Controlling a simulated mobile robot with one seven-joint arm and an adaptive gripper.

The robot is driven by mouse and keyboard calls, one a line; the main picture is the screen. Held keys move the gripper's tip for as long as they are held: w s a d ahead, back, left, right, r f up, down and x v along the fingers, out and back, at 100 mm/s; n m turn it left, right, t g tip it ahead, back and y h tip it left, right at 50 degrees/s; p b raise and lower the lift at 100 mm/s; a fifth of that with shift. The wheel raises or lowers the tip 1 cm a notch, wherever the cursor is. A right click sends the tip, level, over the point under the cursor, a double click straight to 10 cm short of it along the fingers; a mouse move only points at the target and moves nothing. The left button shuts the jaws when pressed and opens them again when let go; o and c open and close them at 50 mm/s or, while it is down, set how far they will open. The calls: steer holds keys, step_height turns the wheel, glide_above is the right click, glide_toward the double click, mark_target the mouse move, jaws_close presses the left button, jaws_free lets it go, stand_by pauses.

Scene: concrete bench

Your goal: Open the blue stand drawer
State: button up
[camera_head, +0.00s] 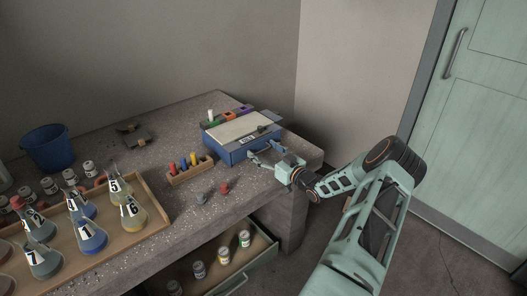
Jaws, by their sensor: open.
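The blue stand (229,153) sits on the concrete bench near its right end. Its front face carries a small white label. A light panel covers most of its top, and coloured pieces line its back edge. The front drawer looks closed, though its right part is partly hidden by my gripper. My gripper (255,156) is open, its fingers close to the right part of the stand's front. I cannot tell whether they touch it. My arm comes in from the lower right.
A wooden block (190,175) with coloured pegs stands left of the stand. Red and grey small pieces (223,188) lie before it. A wooden tray (152,227) holds numbered flasks. A blue bucket (48,148) stands far left. Below, an open bench drawer (262,250) holds several jars.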

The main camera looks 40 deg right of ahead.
steer(key=c, duration=1.4)
steer(key=s, duration=0.8)
steer(key=shift+s+d+r, duration=0.1)
steer(key=shift+s+d, duration=0.15)
steer(key=shift+d, duration=0.15)
steer(key=shift+c, duration=0.2)
steer(key=o, duration=1.4)
steer(key=shift+o, duration=0.2)
steer(key=shift+s, duration=0.1)
steer(key=s, duration=1.2)
steer(key=shift+d, duration=0.4)
steer(key=shift+w, duration=0.2)
